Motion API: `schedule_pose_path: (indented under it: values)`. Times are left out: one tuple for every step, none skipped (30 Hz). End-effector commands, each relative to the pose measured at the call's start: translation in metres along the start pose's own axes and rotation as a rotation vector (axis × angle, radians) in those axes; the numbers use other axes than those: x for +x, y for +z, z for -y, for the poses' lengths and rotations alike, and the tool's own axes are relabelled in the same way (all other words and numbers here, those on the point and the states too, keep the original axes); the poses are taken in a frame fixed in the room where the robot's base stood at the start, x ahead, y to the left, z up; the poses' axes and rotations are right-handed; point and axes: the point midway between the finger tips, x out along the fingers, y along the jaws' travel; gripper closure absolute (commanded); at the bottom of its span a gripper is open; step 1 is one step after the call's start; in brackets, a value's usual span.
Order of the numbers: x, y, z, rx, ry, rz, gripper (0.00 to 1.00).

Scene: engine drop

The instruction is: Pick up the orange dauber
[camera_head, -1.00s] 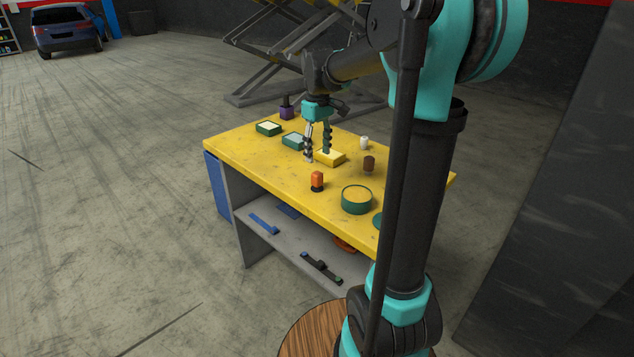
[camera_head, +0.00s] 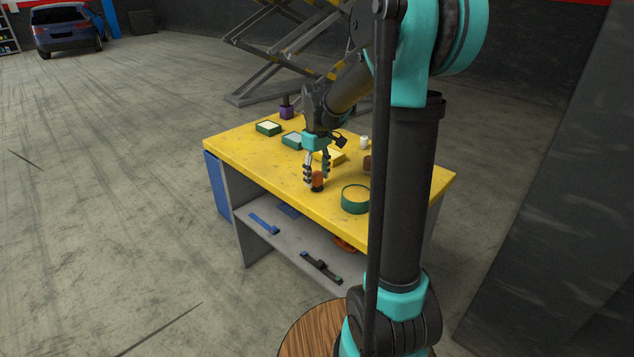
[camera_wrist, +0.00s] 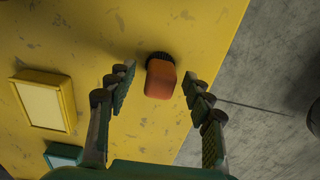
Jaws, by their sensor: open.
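The orange dauber (camera_head: 317,180) has an orange block body and a dark round end, and stands near the front edge of the yellow table (camera_head: 258,179). My gripper (camera_head: 316,183) is open, with its fingers pointing down on either side of the dauber in the head view. In the wrist view the orange dauber (camera_wrist: 160,78) lies between the lines of the two open fingertips (camera_wrist: 158,80), with a visible gap on each side. Whether the fingers are level with its body is hard to tell.
A green round container (camera_head: 355,200) stands right of the dauber. A yellow tray (camera_wrist: 45,104) is on the left in the wrist view. A brown-topped piece (camera_head: 367,163) and a white piece (camera_head: 364,142) stand behind. The table edge is close by.

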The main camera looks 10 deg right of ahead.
Motion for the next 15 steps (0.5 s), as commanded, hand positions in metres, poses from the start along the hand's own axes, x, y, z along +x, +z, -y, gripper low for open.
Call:
schedule_pose_path:
  values:
    - [-0.0001, 0.0000, 0.0000, 0.000, 0.000, 0.000, 0.48]
    - [-0.0001, 0.0000, 0.0000, 0.000, 0.000, 0.000, 0.49]
    - [-0.0002, 0.0000, 0.0000, 0.000, 0.000, 0.000, 0.54]
    - [-0.0002, 0.0000, 0.0000, 0.000, 0.000, 0.000, 0.58]
    - [-0.0002, 0.0000, 0.0000, 0.000, 0.000, 0.000, 0.62]
    - [-0.0003, 0.0000, 0.0000, 0.000, 0.000, 0.000, 0.67]
    - [-0.0003, 0.0000, 0.0000, 0.000, 0.000, 0.000, 0.71]
    - [-0.0003, 0.0000, 0.0000, 0.000, 0.000, 0.000, 0.74]
    - [-0.0003, 0.0000, 0.0000, 0.000, 0.000, 0.000, 0.79]
    - [-0.0003, 0.0000, 0.0000, 0.000, 0.000, 0.000, 0.83]
    - [-0.0003, 0.0000, 0.0000, 0.000, 0.000, 0.000, 0.87]
    - [-0.0003, 0.0000, 0.0000, 0.000, 0.000, 0.000, 0.92]
    - [-0.0003, 0.0000, 0.0000, 0.000, 0.000, 0.000, 0.95]
    - [-0.0004, 0.0000, 0.0000, 0.000, 0.000, 0.000, 0.99]
    - [-0.0004, 0.0000, 0.0000, 0.000, 0.000, 0.000, 1.00]
